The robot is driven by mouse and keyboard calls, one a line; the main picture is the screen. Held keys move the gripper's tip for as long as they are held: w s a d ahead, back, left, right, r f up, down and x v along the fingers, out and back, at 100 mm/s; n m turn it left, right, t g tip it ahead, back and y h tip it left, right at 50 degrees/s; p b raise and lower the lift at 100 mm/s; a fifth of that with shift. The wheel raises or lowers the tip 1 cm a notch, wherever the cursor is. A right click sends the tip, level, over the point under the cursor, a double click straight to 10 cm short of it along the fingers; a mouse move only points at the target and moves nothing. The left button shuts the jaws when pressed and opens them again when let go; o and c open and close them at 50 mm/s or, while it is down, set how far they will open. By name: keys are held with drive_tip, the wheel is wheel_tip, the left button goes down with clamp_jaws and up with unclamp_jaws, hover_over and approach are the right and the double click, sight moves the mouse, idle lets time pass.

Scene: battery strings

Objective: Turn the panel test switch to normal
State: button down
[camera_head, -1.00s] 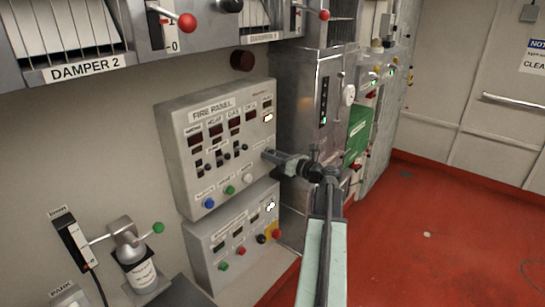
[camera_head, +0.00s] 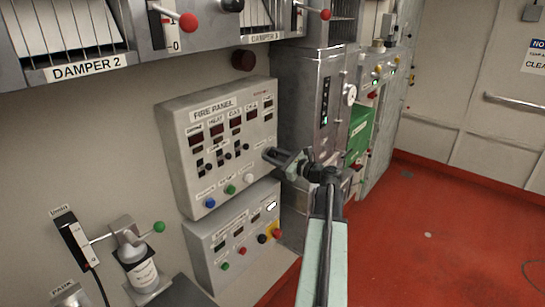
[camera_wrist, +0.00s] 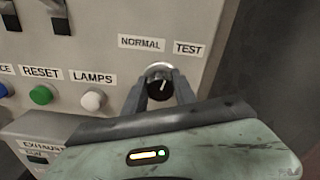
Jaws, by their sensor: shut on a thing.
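The panel test switch (camera_wrist: 159,88) is a black rotary knob with a white pointer line on the lower right of the grey fire panel (camera_head: 188,128). In the wrist view it sits under the labels NORMAL (camera_wrist: 141,43) and TEST (camera_wrist: 188,49). Its pointer line stands near upright, leaning slightly right. My gripper (camera_wrist: 160,92) has a finger on each side of the knob and is shut on it. In the head view my gripper (camera_head: 270,154) reaches the panel's right side, and the knob is hidden there.
The white LAMPS button (camera_wrist: 93,101) and green RESET button (camera_wrist: 41,95) lie left of the knob. A lower panel (camera_head: 222,240) with buttons is below. A grey cabinet (camera_head: 305,90) and green box (camera_head: 359,130) stand to the right. Red floor (camera_head: 440,220) is open.

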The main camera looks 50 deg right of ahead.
drive_tip(key=n, duration=0.6)
drive_tip(key=shift+a+f, duration=0.1)
drive_tip(key=n, duration=0.5)
drive_tip(key=shift+n, duration=0.5)
drive_tip(key=c, duration=1)
unclamp_jaws()
drive_tip(key=s, duration=0.8)
drive_tip(key=shift+d, duration=0.35)
